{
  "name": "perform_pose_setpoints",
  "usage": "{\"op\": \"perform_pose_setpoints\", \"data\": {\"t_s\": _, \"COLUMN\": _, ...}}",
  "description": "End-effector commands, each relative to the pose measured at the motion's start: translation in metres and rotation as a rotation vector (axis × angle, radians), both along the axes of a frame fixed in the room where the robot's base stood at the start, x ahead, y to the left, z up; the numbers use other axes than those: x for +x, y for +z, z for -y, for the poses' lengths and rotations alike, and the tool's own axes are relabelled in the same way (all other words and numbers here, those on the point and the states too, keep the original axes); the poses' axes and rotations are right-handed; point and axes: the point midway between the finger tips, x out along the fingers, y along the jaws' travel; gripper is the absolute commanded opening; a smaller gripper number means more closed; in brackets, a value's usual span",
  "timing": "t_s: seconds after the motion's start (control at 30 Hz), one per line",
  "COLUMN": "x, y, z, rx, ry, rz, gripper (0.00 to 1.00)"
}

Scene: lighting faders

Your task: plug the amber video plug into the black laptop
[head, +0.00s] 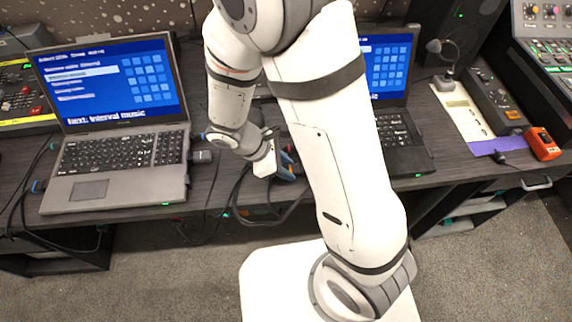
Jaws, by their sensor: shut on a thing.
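The black laptop (405,152) stands open on the desk, right of centre, with a blue screen. My forearm covers its left part and left edge. My gripper (289,163) is low over the front of the desk, left of the black laptop and apart from its visible part. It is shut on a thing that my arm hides. I cannot make out the amber video plug or its colour. Dark cables (240,200) hang over the desk edge just left of my gripper.
A grey laptop (120,172) stands at left, with a dark plug (201,157) at its right side. An orange box (543,143), a microphone (444,80) and a mixing console (545,50) stand at right.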

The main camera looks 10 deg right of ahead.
Motion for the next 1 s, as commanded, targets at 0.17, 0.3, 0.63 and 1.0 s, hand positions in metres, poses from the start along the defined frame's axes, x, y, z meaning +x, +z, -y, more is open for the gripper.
{"op": "perform_pose_setpoints", "data": {"t_s": 0.17, "x": 0.0, "y": 0.0, "z": 0.002, "rx": -0.006, "ry": 0.0, "rz": -0.002, "gripper": 0.08}}
{"op": "perform_pose_setpoints", "data": {"t_s": 0.3, "x": 0.0, "y": 0.0, "z": 0.002, "rx": -0.006, "ry": 0.0, "rz": -0.002, "gripper": 0.08}}
{"op": "perform_pose_setpoints", "data": {"t_s": 0.63, "x": 0.0, "y": 0.0, "z": 0.001, "rx": -0.003, "ry": -0.001, "rz": -0.001, "gripper": 0.57}}
{"op": "perform_pose_setpoints", "data": {"t_s": 1.0, "x": 0.001, "y": 0.011, "z": -0.007, "rx": 0.0, "ry": 0.001, "rz": 0.004, "gripper": 0.57}}
